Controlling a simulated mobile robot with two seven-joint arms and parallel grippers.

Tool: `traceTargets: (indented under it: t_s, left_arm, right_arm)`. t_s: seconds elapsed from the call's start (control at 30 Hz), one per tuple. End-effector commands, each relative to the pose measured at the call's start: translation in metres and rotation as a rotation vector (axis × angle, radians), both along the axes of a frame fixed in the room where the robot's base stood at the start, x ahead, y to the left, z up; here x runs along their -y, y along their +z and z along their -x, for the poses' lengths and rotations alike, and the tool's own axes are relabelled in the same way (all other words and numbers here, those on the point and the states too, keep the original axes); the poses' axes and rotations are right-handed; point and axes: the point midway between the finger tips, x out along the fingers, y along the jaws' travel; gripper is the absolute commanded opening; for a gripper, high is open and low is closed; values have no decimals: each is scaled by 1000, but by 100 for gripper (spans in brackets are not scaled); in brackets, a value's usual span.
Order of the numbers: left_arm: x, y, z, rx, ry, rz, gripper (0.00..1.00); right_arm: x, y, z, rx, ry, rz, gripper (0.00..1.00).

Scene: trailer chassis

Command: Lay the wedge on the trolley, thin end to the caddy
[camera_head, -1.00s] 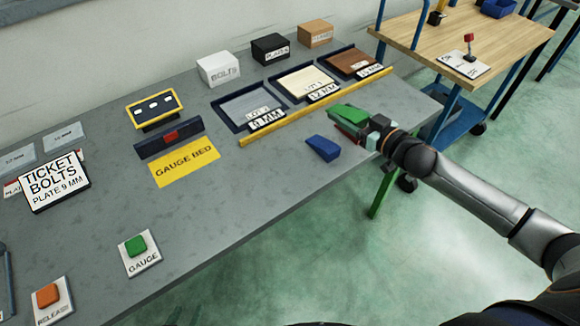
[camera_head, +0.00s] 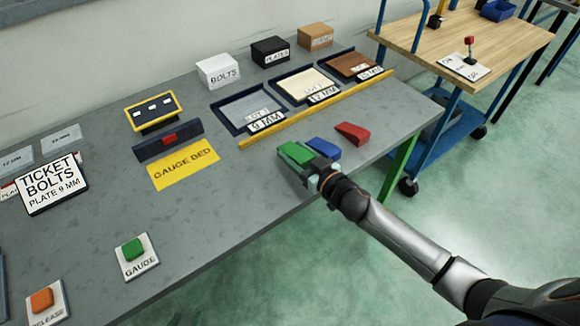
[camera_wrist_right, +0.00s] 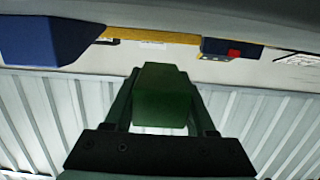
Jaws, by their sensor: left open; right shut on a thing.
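My right gripper (camera_head: 308,163) is shut on the green wedge (camera_head: 294,152) near the front edge of the bench. The green wedge also shows between the fingers in the right wrist view (camera_wrist_right: 165,95). I cannot tell whether it touches the bench. The blue wedge (camera_head: 323,147) lies close to the right of the gripper, and the red wedge (camera_head: 352,132) lies further right. The trolley (camera_head: 425,42), with a wooden top, stands beyond the bench at the right. The blue caddy (camera_head: 498,10) sits at its far side. My left gripper is not in view.
Three plate trays (camera_head: 218,113) lie behind a yellow strip (camera_head: 290,121). The bench (camera_head: 240,215) is clear in front of the gauge bed (camera_head: 185,164). A card with a red-topped lever (camera_head: 469,58) is on the trolley. A floor gap separates bench and trolley.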

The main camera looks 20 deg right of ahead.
Motion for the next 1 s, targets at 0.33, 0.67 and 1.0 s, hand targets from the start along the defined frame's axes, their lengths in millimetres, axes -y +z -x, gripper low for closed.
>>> traceTargets:
  t_s: [0.33, 0.67, 1.0]
  left_arm:
    - [0, -12, 0, -1, 0, 0, 50]
    - [0, -12, 0, -1, 0, 0, 50]
    - [0, -15, 0, -1, 0, 0, 50]
  right_arm:
    - [-13, -38, 0, -1, -3, -3, 0]
    - [-13, -42, 0, 2, 0, -1, 0]
    - [-13, -45, 0, 0, 0, 1, 80]
